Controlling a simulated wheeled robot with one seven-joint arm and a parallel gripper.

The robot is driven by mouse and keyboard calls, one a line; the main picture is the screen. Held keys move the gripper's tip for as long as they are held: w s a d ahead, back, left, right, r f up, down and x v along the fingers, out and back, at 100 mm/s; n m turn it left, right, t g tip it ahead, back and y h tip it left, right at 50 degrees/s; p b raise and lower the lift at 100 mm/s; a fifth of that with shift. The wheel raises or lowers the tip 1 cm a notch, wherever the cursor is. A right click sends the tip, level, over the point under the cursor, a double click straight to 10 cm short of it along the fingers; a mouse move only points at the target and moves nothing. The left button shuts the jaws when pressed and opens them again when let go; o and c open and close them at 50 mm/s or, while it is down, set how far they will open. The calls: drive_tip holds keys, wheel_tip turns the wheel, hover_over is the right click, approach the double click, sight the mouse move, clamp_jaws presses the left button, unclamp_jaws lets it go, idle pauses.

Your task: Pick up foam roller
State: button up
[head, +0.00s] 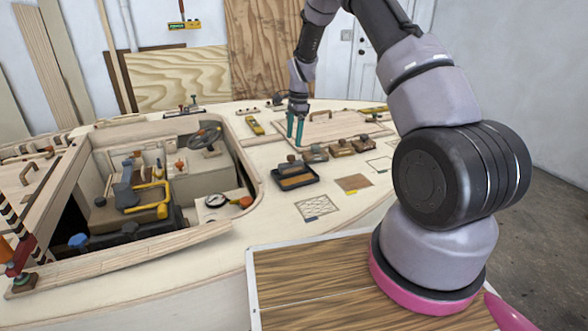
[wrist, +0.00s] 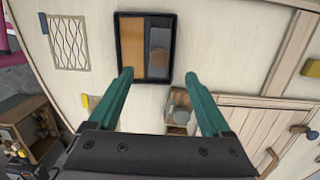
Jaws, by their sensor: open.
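My gripper (head: 295,132) hangs above the pale plywood deck in the head view, with teal fingers pointing down. In the wrist view my gripper (wrist: 158,76) is open, its fingers apart with nothing held between them. I cannot clearly pick out a foam roller in either view. A black tray (head: 278,182) lies on the deck in front of the gripper, with an orange-brown part and a dark block in it. The tray (wrist: 117,48) also shows beyond the fingertips in the wrist view. A small grey-topped wooden block (wrist: 178,112) lies between the fingers, below their tips.
Several small wooden blocks, one of them a block (head: 340,148), stand in a row right of the tray. A yellow tool (head: 255,127) lies left of my gripper. The deck around the hatched patch (head: 316,207) is mostly clear.

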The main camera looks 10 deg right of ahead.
sight(291, 156)
drive_tip(key=f, duration=0.6)
drive_tip(key=a+f, duration=0.1)
drive_tip(key=f, duration=0.2)
drive_tip(key=shift+s+f, duration=0.15)
clamp_jaws()
